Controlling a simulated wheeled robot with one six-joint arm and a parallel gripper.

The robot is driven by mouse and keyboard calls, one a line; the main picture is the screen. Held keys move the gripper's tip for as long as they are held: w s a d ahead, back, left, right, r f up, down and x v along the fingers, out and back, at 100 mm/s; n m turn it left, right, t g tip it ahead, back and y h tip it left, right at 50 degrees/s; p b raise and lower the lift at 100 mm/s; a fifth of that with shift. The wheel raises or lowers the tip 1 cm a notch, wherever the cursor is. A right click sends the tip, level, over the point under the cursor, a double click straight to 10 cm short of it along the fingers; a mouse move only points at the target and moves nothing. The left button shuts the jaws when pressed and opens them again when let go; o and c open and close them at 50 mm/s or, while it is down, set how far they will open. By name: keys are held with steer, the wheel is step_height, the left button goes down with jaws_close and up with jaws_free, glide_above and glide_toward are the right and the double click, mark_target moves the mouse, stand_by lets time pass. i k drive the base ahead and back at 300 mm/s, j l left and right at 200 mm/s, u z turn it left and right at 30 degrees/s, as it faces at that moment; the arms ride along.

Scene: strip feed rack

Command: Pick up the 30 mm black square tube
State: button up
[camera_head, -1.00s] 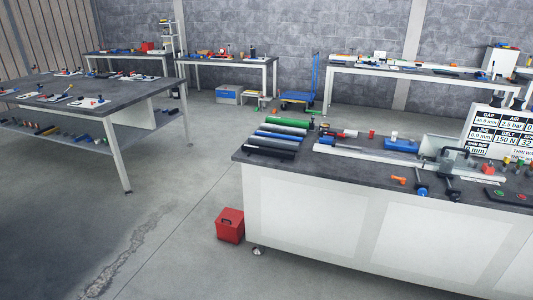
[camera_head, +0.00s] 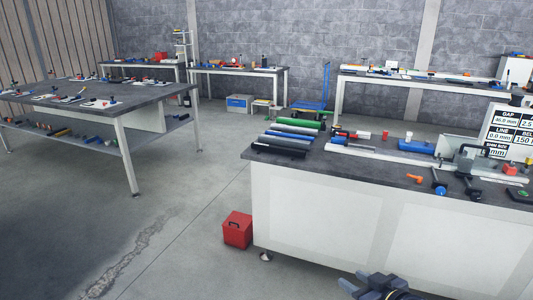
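Several tubes lie side by side at the left end of the near white bench's dark top. The nearest is a black tube (camera_head: 278,150), with a dark grey one (camera_head: 286,143) just behind it. I cannot tell from here which is 30 mm or square. Blue tubes (camera_head: 292,135) and a thicker green tube (camera_head: 298,124) lie farther back in the same row. What looks like my gripper (camera_head: 372,283) shows at the bottom edge, partly cut off, well in front of and below the tubes. Its fingers are too unclear to tell open from shut, and I see nothing held in it.
The near bench (camera_head: 330,158) also carries a white rail, a blue cylinder (camera_head: 416,146), clamps and a display board (camera_head: 507,130). A red box (camera_head: 237,229) stands on the floor by its left corner. Floor between it and the left table (camera_head: 95,92) is clear.

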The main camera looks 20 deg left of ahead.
mark_target(255, 145)
steer(key=i+u, duration=0.85)
steer(key=i+l, duration=0.25)
steer(key=i, duration=0.25)
steer(key=i+l+u, duration=0.1)
steer(key=i+l, duration=0.15)
steer(key=i, duration=0.3)
steer(key=i+l+u, duration=0.1)
steer(key=i+l, duration=0.2)
steer(key=i, duration=0.2)
steer(key=i+l, duration=0.3)
steer(key=i, duration=0.2)
